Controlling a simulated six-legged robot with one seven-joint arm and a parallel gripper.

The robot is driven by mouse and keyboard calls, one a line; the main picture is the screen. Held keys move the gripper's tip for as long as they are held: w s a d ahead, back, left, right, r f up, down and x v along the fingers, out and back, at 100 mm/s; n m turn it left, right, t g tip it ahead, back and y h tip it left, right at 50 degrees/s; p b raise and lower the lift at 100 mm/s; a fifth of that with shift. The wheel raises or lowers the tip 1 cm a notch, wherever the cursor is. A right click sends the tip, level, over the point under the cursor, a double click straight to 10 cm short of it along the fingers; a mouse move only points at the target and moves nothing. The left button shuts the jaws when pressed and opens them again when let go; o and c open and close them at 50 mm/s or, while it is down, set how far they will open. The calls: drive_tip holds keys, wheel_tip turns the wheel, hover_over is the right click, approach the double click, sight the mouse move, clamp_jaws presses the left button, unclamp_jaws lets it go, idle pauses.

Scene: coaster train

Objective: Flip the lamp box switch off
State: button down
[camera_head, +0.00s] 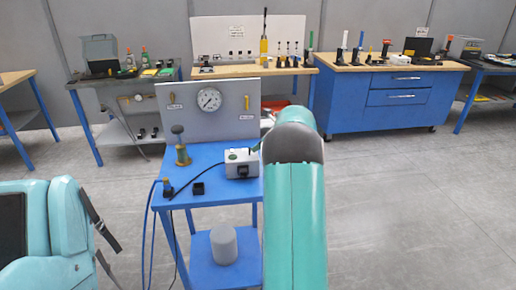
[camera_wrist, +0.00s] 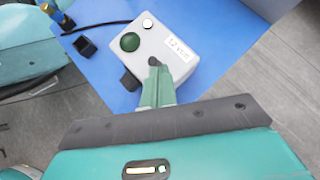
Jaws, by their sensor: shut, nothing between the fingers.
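The lamp box is a pale grey box (camera_head: 236,156) on the blue cart, near its right edge. In the wrist view the lamp box (camera_wrist: 178,48) shows a dark green round lamp (camera_wrist: 130,42), a small white round part (camera_wrist: 147,23) and a printed label (camera_wrist: 177,46). A black block (camera_wrist: 130,80) sits at its near side. My gripper (camera_wrist: 156,75) is shut and empty, its tip at the box's near edge beside a small dark part (camera_wrist: 154,61). I cannot tell whether they touch, or the switch's position.
The blue cart (camera_head: 216,200) also holds a brass-based part with a dark knob (camera_head: 181,147), a small black open box (camera_head: 198,188) and a cable. An upright gauge panel (camera_head: 210,110) stands behind the box. Open floor (camera_head: 400,210) lies to the right.

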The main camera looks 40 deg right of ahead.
drive_tip(key=shift+w, duration=0.1)
drive_tip(key=shift+w+d, duration=0.1)
drive_tip(key=shift+r, duration=0.15)
drive_tip(key=shift+w+d+r, duration=0.1)
drive_tip(key=shift+w+d, duration=0.25)
drive_tip(key=shift+w, duration=0.1)
drive_tip(key=shift+r, duration=0.1)
idle(0.4)
drive_tip(key=shift+r, duration=0.7)
drive_tip(key=shift+s, duration=0.15)
